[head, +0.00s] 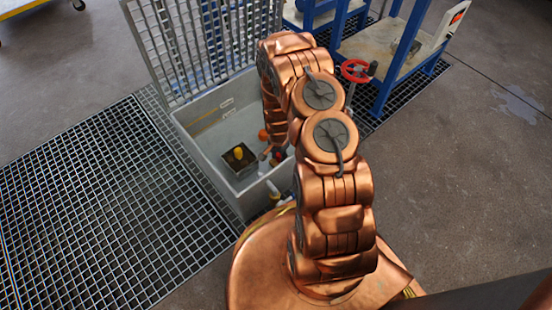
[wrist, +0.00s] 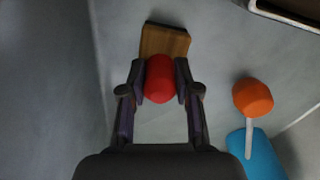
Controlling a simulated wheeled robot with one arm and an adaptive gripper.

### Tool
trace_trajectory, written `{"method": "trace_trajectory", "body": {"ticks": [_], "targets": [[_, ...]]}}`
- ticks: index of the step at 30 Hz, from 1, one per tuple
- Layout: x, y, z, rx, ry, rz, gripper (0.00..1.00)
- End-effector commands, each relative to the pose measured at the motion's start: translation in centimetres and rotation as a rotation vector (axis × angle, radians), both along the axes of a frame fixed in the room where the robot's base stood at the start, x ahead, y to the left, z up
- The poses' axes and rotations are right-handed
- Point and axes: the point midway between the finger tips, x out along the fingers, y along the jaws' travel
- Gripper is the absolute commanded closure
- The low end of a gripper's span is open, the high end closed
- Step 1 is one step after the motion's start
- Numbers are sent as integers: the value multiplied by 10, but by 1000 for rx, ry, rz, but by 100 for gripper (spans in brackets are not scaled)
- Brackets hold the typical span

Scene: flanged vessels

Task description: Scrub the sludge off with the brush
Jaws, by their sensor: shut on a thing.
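In the wrist view my gripper (wrist: 160,80) is shut on a rounded red grip (wrist: 160,88). A wooden block (wrist: 165,41) lies just beyond the grip; together they look like the brush. The block is over a plain grey surface, and I cannot tell whether it touches it. Bristles are not visible. In the head view my gripper (head: 277,156) is low inside the grey tank (head: 242,189), partly hidden by my arm. I cannot clearly make out any sludge.
A dark square box with a yellow top piece (head: 238,153) sits in the tank. An orange ball (wrist: 253,97) on a white rod joins a blue body (wrist: 257,152), right of my gripper. The tank's raised grating (head: 205,45) stands behind. A red handwheel (head: 357,70) is at right.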

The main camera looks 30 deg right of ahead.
Motion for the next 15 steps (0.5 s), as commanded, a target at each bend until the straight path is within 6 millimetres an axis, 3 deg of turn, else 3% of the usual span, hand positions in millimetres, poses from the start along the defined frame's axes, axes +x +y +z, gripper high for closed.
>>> {"method": "trace_trajectory", "body": {"ticks": [15], "targets": [[5, -26, -4, -3, -7, -4, 100]]}}
